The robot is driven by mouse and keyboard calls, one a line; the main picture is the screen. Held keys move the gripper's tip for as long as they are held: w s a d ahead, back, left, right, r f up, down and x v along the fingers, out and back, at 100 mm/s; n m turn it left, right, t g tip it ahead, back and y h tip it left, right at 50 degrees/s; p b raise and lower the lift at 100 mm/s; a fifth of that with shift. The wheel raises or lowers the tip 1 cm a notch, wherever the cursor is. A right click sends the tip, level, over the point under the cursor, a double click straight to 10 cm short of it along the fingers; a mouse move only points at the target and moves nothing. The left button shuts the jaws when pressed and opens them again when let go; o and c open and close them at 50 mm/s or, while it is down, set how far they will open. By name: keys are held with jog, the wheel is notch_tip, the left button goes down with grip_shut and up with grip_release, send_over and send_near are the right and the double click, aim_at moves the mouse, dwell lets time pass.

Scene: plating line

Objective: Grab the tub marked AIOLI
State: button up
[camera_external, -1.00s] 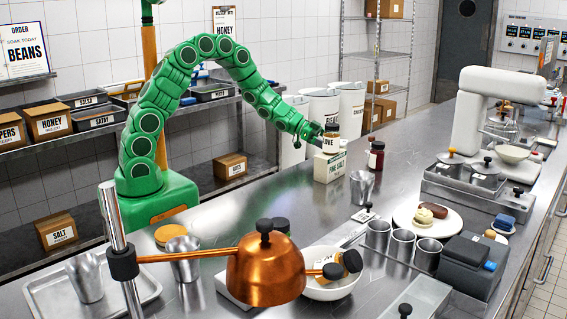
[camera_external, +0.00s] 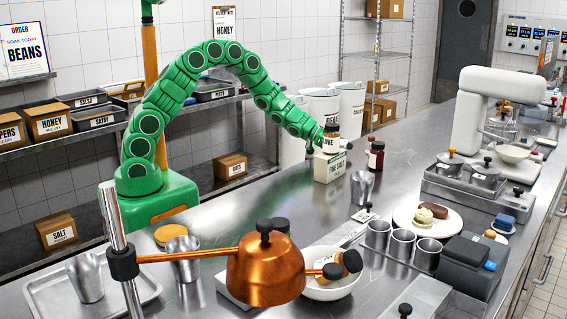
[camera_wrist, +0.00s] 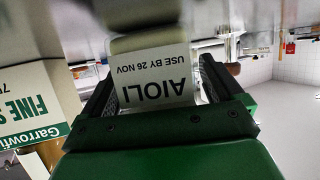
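The tub marked AIOLI (camera_wrist: 152,82) shows in the wrist view, its white label upside down there. It stands between the two dark fingers of my gripper (camera_wrist: 157,68). The fingers are spread, one on each side of it, with a narrow gap at the right finger; I see no clear grip. In the external view the tub is hidden. There the end of my arm reaches behind a jar labelled "...OVE" (camera_external: 331,141), which stands on a white and green salt box (camera_external: 329,167). My fingers are not clear there.
The salt box (camera_wrist: 38,105) is close on the left in the wrist view. A dark red bottle (camera_external: 376,157) and a metal cup (camera_external: 362,187) stand to the right of the box. White bins (camera_external: 350,106) are behind. The steel counter in front of the box is mostly clear.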

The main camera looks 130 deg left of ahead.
aim_at(343, 142)
jog(key=c, duration=1.1)
jog(key=shift+c, duration=0.2)
jog(key=shift+r, duration=0.1)
jog(key=shift+r, duration=0.55)
notch_tip(343, 142, up, 2)
jog(key=shift+s+d+r, duration=0.1)
jog(key=shift+r, duration=0.15)
jog(key=s+d+r, duration=0.1)
jog(key=r, duration=0.1)
jog(key=s+d+r, duration=0.2)
jog(key=d+r, duration=0.1)
jog(key=shift+r, duration=0.35)
jog(key=s+d+r, duration=0.3)
jog(key=s+d, duration=0.1)
jog(key=d, duration=0.3)
jog(key=shift+s+d+r, duration=0.15)
jog(key=shift+s+r, duration=0.15)
jog(key=shift+s, duration=0.1)
